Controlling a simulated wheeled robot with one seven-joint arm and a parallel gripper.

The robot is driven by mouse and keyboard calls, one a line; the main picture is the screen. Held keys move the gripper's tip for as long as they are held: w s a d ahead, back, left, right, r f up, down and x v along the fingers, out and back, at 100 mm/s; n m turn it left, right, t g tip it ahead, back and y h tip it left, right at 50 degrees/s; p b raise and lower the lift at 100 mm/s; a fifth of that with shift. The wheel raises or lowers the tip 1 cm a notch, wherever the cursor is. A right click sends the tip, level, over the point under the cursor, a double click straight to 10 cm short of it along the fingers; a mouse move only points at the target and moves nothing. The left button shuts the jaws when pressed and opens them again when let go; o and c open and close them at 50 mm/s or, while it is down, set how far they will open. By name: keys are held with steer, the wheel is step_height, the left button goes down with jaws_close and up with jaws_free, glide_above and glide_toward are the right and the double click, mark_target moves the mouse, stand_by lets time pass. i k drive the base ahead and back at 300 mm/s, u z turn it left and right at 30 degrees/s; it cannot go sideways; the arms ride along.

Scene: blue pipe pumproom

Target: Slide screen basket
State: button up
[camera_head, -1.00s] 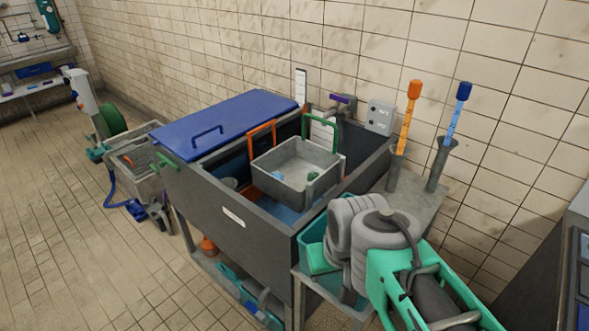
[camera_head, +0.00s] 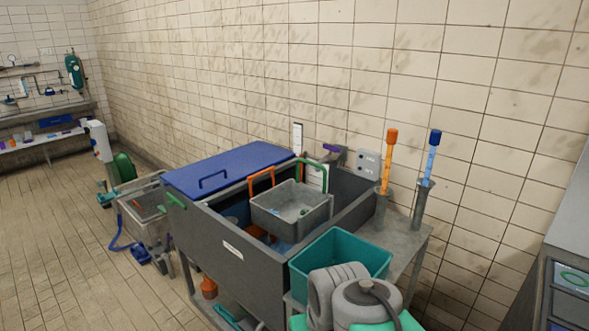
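A grey open basket (camera_head: 268,214) sits at the top of the open part of a dark grey trough (camera_head: 213,240). A few small pieces, one greenish, lie in it. An orange handle-like frame (camera_head: 249,187) stands at its back left and a green one (camera_head: 325,175) at its back right; I cannot tell whether they are fixed to the basket. My grey arm links show at the bottom, right of the trough. My gripper is outside the picture, and nothing of mine is seen touching the basket.
A blue lid (camera_head: 235,163) covers the trough's left part. A teal bin (camera_head: 325,262) stands at its right end, close to my arm. An orange-topped rod (camera_head: 388,160) and a blue-topped rod (camera_head: 431,165) stand upright behind. The floor (camera_head: 60,240) at left is mostly clear.

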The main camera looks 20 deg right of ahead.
mark_target(292, 196)
steer(key=u, duration=2.05)
steer(key=k, duration=1.5)
steer(key=z, duration=1.2)
steer(key=i, duration=1.5)
